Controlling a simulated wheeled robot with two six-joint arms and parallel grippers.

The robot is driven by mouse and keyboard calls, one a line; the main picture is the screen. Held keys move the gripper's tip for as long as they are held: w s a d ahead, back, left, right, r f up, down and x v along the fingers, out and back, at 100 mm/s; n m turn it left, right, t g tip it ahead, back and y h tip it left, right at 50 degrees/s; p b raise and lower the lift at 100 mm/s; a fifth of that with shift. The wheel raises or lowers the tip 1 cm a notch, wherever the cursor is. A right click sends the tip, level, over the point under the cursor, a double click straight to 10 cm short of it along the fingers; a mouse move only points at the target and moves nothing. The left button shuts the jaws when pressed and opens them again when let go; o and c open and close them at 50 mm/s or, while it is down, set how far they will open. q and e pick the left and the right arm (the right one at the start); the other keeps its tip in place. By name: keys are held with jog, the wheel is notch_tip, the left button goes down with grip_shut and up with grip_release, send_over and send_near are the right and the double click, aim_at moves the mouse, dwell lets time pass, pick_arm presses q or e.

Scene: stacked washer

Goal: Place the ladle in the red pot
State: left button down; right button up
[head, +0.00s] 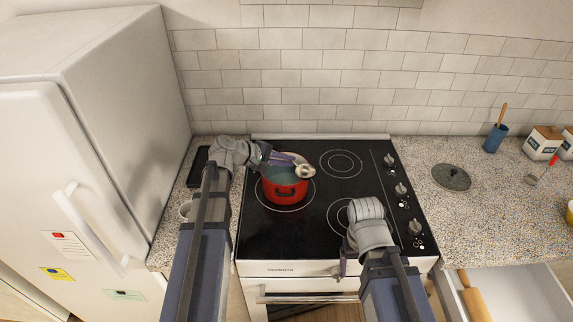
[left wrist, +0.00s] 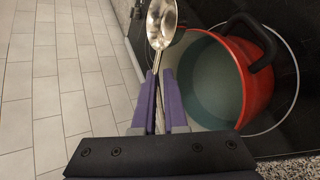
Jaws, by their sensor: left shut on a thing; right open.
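My left gripper (head: 287,160) is shut on the handle of the silver ladle (head: 305,172). In the left wrist view the ladle's bowl (left wrist: 162,22) points away from the purple fingers (left wrist: 160,100), beside the pot's rim. In the head view the bowl overlaps the pot's right rim; its height above it is unclear. My right gripper (head: 345,262) is open and empty near the cooktop's front edge.
A tiled wall (head: 320,70) rises behind the cooktop (head: 325,225). A white fridge (head: 75,150) stands at left. A glass lid (head: 451,178), a blue utensil holder (head: 495,139) and boxes (head: 543,143) sit on the right counter. An open drawer (head: 515,290) holds a rolling pin.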

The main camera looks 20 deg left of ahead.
pick_arm(q)
jog(key=shift+f+b, duration=0.6)
jog(key=shift+b, duration=0.1)
jog(key=c, duration=1)
grip_release()
jog(key=shift+o, duration=0.2)
